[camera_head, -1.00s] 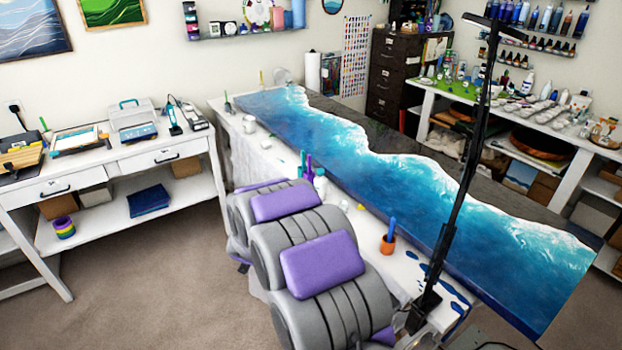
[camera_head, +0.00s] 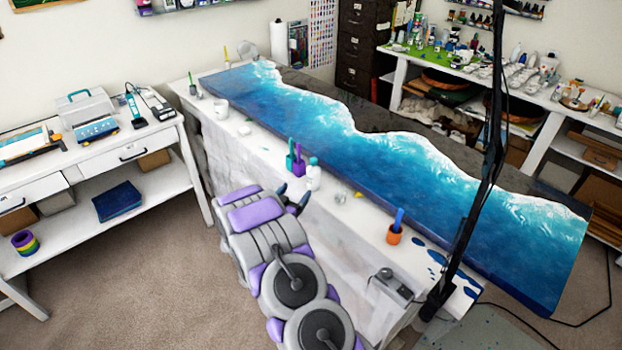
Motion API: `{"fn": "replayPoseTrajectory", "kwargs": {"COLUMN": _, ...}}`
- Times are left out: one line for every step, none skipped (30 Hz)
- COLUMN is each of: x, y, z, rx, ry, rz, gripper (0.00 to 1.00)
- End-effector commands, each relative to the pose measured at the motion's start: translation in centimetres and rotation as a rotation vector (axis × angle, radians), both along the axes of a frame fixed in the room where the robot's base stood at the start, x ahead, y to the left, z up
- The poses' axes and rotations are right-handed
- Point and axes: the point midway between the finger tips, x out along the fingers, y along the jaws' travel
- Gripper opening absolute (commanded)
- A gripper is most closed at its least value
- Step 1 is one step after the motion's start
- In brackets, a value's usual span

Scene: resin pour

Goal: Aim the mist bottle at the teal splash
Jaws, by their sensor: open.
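My gripper (camera_head: 293,197) is open and empty, in front of the table edge, below and left of the bottle. Its two dark fingers are apart and do not appear to touch the bottle. I cannot pick out a separate teal splash. Dark blue spots (camera_head: 437,258) lie on the table's right end, and the long wave panel (camera_head: 360,165) has blue and teal resin with white foam.
Purple and teal holders (camera_head: 298,166) stand just left of the bottle. An orange cup (camera_head: 394,235) holding a blue tool is to the right. A black stand (camera_head: 470,215) rises at the table's right end. A white mug (camera_head: 221,107) is farther left.

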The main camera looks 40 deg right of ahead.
Motion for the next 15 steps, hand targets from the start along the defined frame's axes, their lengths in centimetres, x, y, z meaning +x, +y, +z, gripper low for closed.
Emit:
{"fn": "replayPoseTrajectory", "kwargs": {"x": 0.4, "y": -1.1, "z": -0.1, "rx": -0.001, "ry": -0.004, "rz": -0.003, "gripper": 0.83}}
{"fn": "replayPoseTrajectory", "kwargs": {"x": 0.7, "y": -1.5, "z": -0.1, "rx": -0.002, "ry": -0.003, "rz": -0.003, "gripper": 0.83}}
{"fn": "replayPoseTrajectory", "kwargs": {"x": 1.0, "y": -2.2, "z": -0.1, "rx": -0.002, "ry": -0.002, "rz": -0.003, "gripper": 0.83}}
{"fn": "replayPoseTrajectory", "kwargs": {"x": 1.3, "y": -2.7, "z": -0.1, "rx": -0.003, "ry": -0.001, "rz": -0.003, "gripper": 0.83}}
{"fn": "replayPoseTrajectory", "kwargs": {"x": 1.5, "y": -3.2, "z": -0.2, "rx": -0.002, "ry": -0.002, "rz": -0.004, "gripper": 0.83}}
{"fn": "replayPoseTrajectory", "kwargs": {"x": 2.0, "y": -3.8, "z": -0.1, "rx": -0.001, "ry": -0.003, "rz": -0.002, "gripper": 0.83}}
{"fn": "replayPoseTrajectory", "kwargs": {"x": 2.2, "y": -4.3, "z": -0.1, "rx": -0.001, "ry": -0.003, "rz": -0.002, "gripper": 0.83}}
{"fn": "replayPoseTrajectory", "kwargs": {"x": 2.5, "y": -4.8, "z": -0.2, "rx": -0.001, "ry": -0.003, "rz": -0.002, "gripper": 0.83}}
{"fn": "replayPoseTrajectory", "kwargs": {"x": 2.8, "y": -5.5, "z": -0.2, "rx": 0.000, "ry": -0.001, "rz": -0.002, "gripper": 0.83}}
{"fn": "replayPoseTrajectory", "kwargs": {"x": 3.0, "y": -6.0, "z": -0.3, "rx": -0.002, "ry": 0.000, "rz": -0.002, "gripper": 0.83}}
{"fn": "replayPoseTrajectory", "kwargs": {"x": 3.3, "y": -6.4, "z": -0.3, "rx": -0.002, "ry": 0.000, "rz": -0.001, "gripper": 0.83}}
{"fn": "replayPoseTrajectory", "kwargs": {"x": 3.6, "y": -6.9, "z": -0.2, "rx": -0.002, "ry": -0.001, "rz": -0.002, "gripper": 0.83}}
{"fn": "replayPoseTrajectory", "kwargs": {"x": 3.8, "y": -7.2, "z": -0.2, "rx": -0.001, "ry": -0.002, "rz": -0.001, "gripper": 0.83}}
{"fn": "replayPoseTrajectory", "kwargs": {"x": 4.0, "y": -7.5, "z": -0.2, "rx": -0.002, "ry": -0.001, "rz": 0.000, "gripper": 0.83}}
{"fn": "replayPoseTrajectory", "kwargs": {"x": 4.1, "y": -7.8, "z": -0.2, "rx": -0.001, "ry": 0.000, "rz": 0.000, "gripper": 0.83}}
